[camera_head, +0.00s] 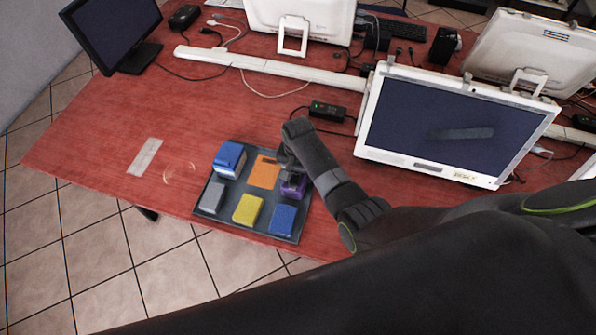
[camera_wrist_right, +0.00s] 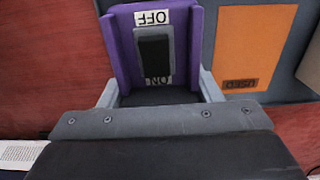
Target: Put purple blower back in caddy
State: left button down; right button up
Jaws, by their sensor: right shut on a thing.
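The purple blower (camera_head: 294,187) is at the right side of the dark caddy tray (camera_head: 234,187), above or in its back right part; I cannot tell whether it touches the tray floor. In the right wrist view the purple blower (camera_wrist_right: 122,45) has a black switch between OFF and ON labels. My right gripper (camera_head: 288,170) is shut on it, with a grey finger at each side. The right wrist view also shows this gripper (camera_wrist_right: 158,95). My left gripper is not in view.
The caddy also holds a blue-and-white box (camera_head: 229,159), an orange panel (camera_head: 264,172), a grey block (camera_head: 212,197), a yellow block (camera_head: 248,209) and a blue block (camera_head: 283,219). A monitor (camera_head: 450,125) stands right of my arm.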

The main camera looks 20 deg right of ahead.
jog(key=shift+f, duration=0.15)
jog(key=o, duration=0.9)
jog(key=shift+o, duration=0.2)
jog(key=shift+r, duration=0.45)
notch_tip(320, 180, up, 12)
jog(key=shift+f, duration=0.25)
